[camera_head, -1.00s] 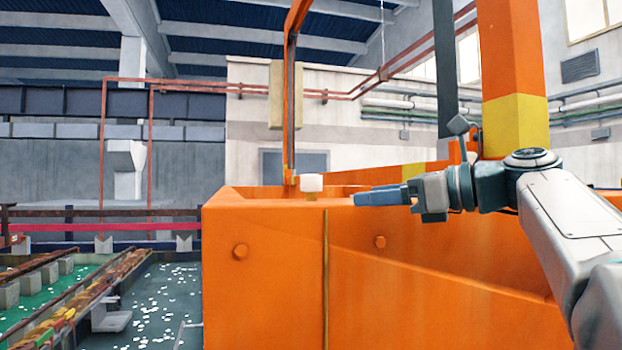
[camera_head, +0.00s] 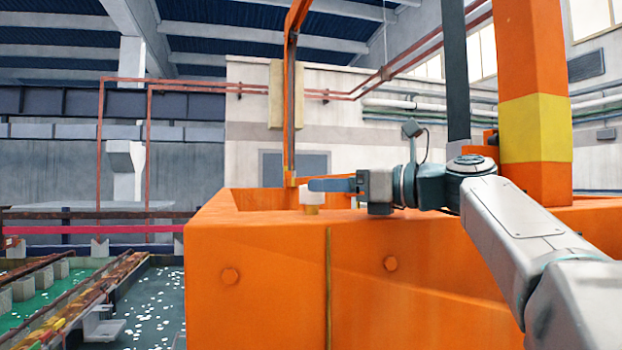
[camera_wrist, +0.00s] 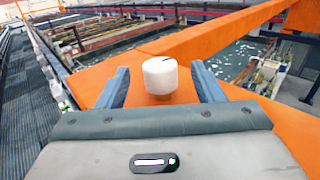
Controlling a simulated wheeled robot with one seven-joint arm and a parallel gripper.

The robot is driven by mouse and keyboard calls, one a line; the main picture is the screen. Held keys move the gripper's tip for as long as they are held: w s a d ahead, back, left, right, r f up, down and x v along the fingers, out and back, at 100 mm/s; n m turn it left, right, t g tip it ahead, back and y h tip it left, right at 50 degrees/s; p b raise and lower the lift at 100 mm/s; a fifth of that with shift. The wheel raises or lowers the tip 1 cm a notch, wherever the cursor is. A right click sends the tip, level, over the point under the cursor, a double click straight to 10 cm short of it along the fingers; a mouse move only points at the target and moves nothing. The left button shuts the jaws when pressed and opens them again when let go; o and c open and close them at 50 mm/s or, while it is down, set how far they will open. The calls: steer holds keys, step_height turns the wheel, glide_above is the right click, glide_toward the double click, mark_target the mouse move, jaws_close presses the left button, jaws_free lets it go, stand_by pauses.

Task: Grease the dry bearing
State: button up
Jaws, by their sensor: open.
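A white cylindrical cap (camera_wrist: 160,75) stands upright on a short brass-coloured stem on top of the orange housing (camera_head: 255,265). In the head view the white cap (camera_head: 307,197) is partly hidden by my blue fingers. My gripper (camera_head: 318,186) reaches in from the right at about the cap's height. In the wrist view my gripper (camera_wrist: 160,82) is open, with one blue finger on each side of the cap. Gaps show between the cap and both fingers. No dry bearing can be made out for sure.
An orange upright with a yellow band (camera_head: 536,128) stands at right behind my arm. A thin orange post (camera_head: 291,100) rises behind the cap. Tanks of green and dark liquid with a rusty rack (camera_head: 85,300) lie at lower left.

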steer(key=shift+p+x, duration=0.5)
steer(key=shift+x, duration=1.8)
steer(key=shift+s, duration=0.1)
steer(key=c, duration=1)
steer(key=shift+m+t, duration=0.3)
steer(key=shift+t, duration=0.1)
steer(key=shift+s+r+m+t+h, duration=0.1)
steer(key=shift+m+t+h, duration=0.5)
steer(key=shift+t+h, duration=0.15)
steer(key=m+t+h+p, duration=0.1)
steer(key=m+t+h, duration=0.1)
steer(key=t, duration=0.1)
steer(key=shift+r+h+p, duration=0.1)
steer(key=shift+h+p, duration=0.2)
steer(key=shift+h, duration=0.05)
steer(key=shift+d+m+t+h+p, duration=0.1)
steer(key=shift+m+t+h+p, duration=0.6)
steer(key=shift+m+t+h, duration=1)
steer(key=shift+m+h, duration=0.7)
steer(key=shift+h, duration=0.5)
